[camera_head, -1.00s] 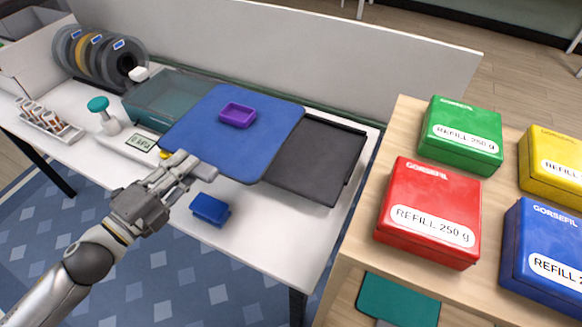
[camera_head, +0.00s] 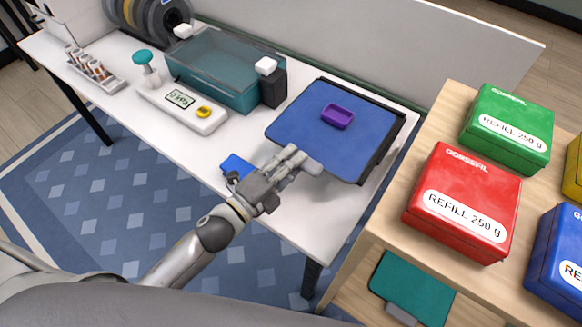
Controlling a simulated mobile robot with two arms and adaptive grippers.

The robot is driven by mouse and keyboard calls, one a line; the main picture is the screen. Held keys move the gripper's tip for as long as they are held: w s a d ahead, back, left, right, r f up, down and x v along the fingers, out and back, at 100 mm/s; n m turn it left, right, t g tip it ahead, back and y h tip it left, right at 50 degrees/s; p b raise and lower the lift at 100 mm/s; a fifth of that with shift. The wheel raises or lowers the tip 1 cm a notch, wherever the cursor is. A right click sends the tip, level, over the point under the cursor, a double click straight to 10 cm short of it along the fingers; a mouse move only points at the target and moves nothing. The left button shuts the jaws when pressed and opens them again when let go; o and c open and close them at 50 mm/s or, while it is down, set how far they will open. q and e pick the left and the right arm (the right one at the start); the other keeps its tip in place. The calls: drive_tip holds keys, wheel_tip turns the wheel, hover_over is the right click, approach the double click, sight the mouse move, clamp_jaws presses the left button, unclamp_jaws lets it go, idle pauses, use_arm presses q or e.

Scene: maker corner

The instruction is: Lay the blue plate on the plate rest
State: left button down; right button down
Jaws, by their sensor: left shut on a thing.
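My left gripper (camera_head: 305,162) is shut on the plate's front left edge. Whether the plate touches the rest all over, I cannot tell. My right gripper is not in view.
A blue block (camera_head: 236,167) is partly hidden behind my left gripper. A scale (camera_head: 183,107), a teal clear bin (camera_head: 212,75) and a dark white-topped post (camera_head: 271,84) stand to the left. Refill boxes, including a red one (camera_head: 463,203), stand on the wooden shelf at right.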

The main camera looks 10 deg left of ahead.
use_arm(q)
drive_tip(key=shift+f, duration=1.4)
drive_tip(key=shift+f, duration=0.2)
drive_tip(key=c, duration=1.4)
unclamp_jaws()
drive_tip(key=shift+o, duration=0.2)
